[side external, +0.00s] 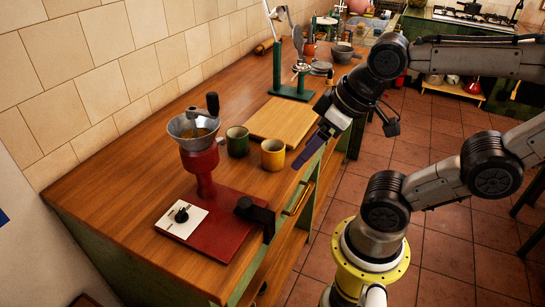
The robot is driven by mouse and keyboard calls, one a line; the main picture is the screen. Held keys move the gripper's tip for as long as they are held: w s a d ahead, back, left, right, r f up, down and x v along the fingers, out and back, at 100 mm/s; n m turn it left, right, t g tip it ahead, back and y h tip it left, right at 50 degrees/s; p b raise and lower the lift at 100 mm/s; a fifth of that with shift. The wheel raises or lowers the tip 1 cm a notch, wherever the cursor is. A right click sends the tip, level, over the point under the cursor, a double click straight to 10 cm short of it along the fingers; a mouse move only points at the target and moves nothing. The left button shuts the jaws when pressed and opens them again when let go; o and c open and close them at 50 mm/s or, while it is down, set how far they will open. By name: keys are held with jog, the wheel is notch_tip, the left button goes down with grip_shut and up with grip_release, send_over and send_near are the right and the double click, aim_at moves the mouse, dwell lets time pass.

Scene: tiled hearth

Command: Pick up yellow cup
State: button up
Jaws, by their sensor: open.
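The yellow cup (272,155) stands upright on the wooden counter, right beside a green cup (238,141). My gripper (306,152) is open and empty, pointing down and to the left. In the picture it ends a little to the right of the yellow cup, near the counter's front edge, and appears apart from it. Its two fingers overlap in this view, so the gap between them is hard to see.
A red grinder (201,165) with a metal funnel stands left of the cups on a red base (222,232). A wooden board (283,122) lies behind the cups. A green stand (279,70) rises farther back. Bare counter (120,200) lies at the left.

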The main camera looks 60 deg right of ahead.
jog(key=shift+o, duration=1.4)
jog(key=w+d+r+m+g, duration=0.1)
jog(key=w+d+r+m, duration=0.1)
jog(key=w+r+m, duration=0.3)
jog(key=m+g, duration=0.5)
jog(key=m, duration=0.3)
send_over(273, 155)
jog(key=w+d, duration=0.2)
jog(key=d, duration=0.1)
notch_tip(273, 155, down, 9)
jog(key=f, duration=0.8)
jog(key=shift+s+d, duration=0.1)
jog(key=shift+s, duration=0.2)
jog(key=shift+f, duration=2.85)
